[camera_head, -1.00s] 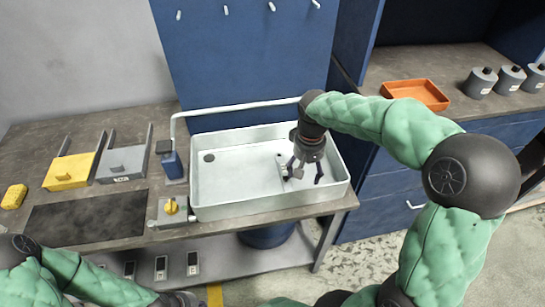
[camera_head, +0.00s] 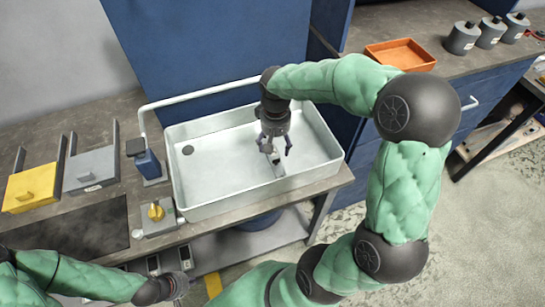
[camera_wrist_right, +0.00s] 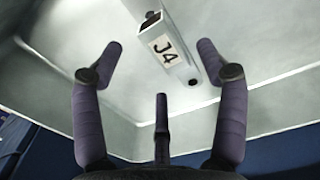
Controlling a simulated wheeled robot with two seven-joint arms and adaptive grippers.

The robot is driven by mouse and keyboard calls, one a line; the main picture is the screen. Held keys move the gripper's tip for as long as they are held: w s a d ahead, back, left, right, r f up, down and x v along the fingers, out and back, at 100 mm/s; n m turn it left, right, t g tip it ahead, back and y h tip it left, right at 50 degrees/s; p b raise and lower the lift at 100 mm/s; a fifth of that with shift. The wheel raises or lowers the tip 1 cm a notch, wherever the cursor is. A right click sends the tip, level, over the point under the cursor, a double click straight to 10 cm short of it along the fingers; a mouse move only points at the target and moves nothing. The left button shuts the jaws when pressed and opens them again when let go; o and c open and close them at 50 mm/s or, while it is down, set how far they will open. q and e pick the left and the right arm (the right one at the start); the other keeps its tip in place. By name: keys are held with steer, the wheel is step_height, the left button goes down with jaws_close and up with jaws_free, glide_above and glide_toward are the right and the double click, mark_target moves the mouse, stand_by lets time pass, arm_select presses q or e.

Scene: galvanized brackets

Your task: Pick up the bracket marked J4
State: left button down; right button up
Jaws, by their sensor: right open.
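The bracket marked J4 (camera_head: 278,168) is a small grey metal piece lying in the white basin (camera_head: 225,205). In the right wrist view its pale J4 label (camera_wrist_right: 166,48) faces the camera, near the top middle. My right gripper (camera_head: 273,148) is open and empty over the basin, close to the bracket. In the wrist view its fingers (camera_wrist_right: 159,50) are spread, and the bracket shows beyond and between their tips. I cannot tell the exact gap to it. My left gripper (camera_head: 178,286) is low at the front edge, small and partly hidden; its fingers are unclear.
The basin walls surround the bracket. A pipe (camera_head: 143,125) runs along the basin's left and back. An orange tray (camera_head: 400,55) and grey canisters (camera_head: 463,38) are on the right counter.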

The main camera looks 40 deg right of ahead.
mark_target(275, 150)
step_height(275, 150, down, 5)
steer(key=shift+r+b, duration=0.1)
steer(key=shift+b, duration=1.05)
steer(key=shift+a, duration=0.1)
jaws_close()
